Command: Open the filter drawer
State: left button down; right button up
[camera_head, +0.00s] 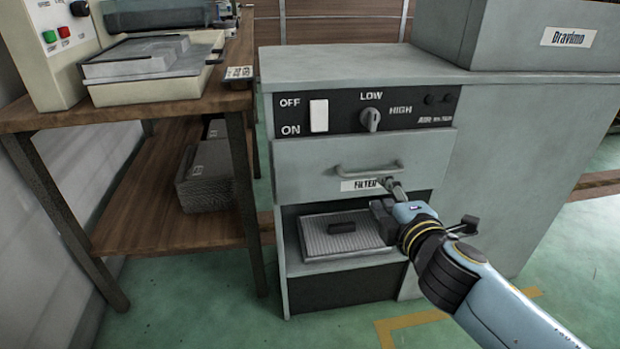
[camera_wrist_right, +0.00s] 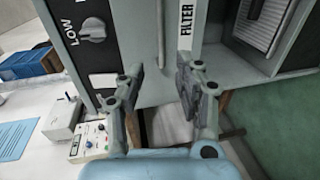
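The filter drawer (camera_head: 310,160) is a grey-green front under the black control panel, with a bar handle (camera_head: 368,169) and a white FILTER label (camera_head: 360,185). It looks shut. My right gripper (camera_head: 382,196) is just in front of the drawer, beside the label and below the handle's right end. In the right wrist view its two fingers (camera_wrist_right: 160,78) stand wide apart with nothing between them; the handle (camera_wrist_right: 161,35) lies beyond the fingertips and the label (camera_wrist_right: 187,20) is near one finger. I see no contact with the handle. My left gripper is out of view.
Below the drawer is an open bay with a ribbed filter panel (camera_head: 318,243). The control panel (camera_head: 345,113) has a rocker switch and a knob. A wooden bench (camera_head: 60,115) with a machine stands at left. A grey box (camera_head: 510,45) sits on the cabinet. Green floor is clear in front.

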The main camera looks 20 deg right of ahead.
aim_at(366, 175)
jog(key=b+x, duration=0.1)
jog(key=x, duration=1)
jog(key=shift+w+a+f+b, duration=0.1)
jog(key=shift+f+b, duration=0.15)
jog(key=shift+b, duration=0.05)
jog(key=shift+c, duration=0.2)
grip_shut()
